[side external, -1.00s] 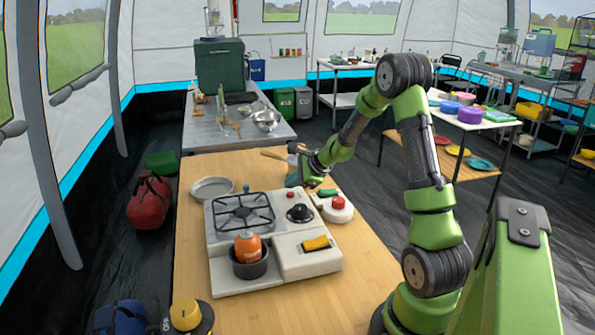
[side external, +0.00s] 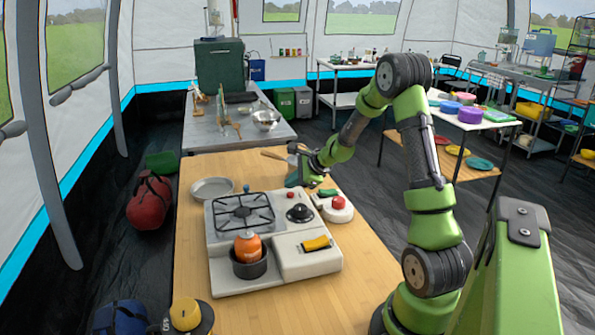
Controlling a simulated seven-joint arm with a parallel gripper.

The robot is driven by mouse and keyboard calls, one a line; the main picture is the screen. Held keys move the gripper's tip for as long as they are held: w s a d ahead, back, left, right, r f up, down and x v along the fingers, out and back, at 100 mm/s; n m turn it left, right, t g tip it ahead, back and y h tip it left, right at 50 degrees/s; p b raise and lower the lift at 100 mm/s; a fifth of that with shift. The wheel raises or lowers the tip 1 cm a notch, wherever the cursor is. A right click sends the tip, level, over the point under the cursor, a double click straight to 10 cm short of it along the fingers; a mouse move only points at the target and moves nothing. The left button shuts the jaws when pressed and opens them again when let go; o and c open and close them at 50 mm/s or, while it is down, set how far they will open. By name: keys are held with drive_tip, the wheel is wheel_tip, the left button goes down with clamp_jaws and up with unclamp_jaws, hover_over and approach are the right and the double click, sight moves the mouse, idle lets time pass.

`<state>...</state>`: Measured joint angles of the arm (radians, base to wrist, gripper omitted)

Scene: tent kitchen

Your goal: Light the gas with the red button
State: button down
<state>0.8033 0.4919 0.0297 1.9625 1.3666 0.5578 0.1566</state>
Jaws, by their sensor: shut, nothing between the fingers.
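A white camping gas stove (side external: 305,257) stands on the wooden table, with a black pan grate (side external: 241,214) at its left. A small red button (side external: 290,195) sits on its back right part, just behind a black knob (side external: 299,213). A white control box (side external: 322,206) touches or nearly touches the stove's right side and carries a larger red button (side external: 338,202) and a green button (side external: 328,192). My gripper (side external: 292,183) is shut and empty, above the back of the stove, close behind the small red button. I cannot tell whether it touches anything. No flame shows.
An orange gas canister (side external: 247,244) sits in a dark pot (side external: 249,265) on the stove's front left. A metal pan (side external: 212,188) is behind left.

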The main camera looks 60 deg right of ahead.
sight(293, 194)
drive_tip(key=shift+f, duration=0.15)
drive_tip(key=shift+f, duration=0.3)
drive_tip(key=shift+f, duration=0.55)
idle(1.0)
drive_tip(key=shift+r, duration=1)
drive_tip(key=shift+r, duration=0.1)
drive_tip(key=shift+r, duration=2.4)
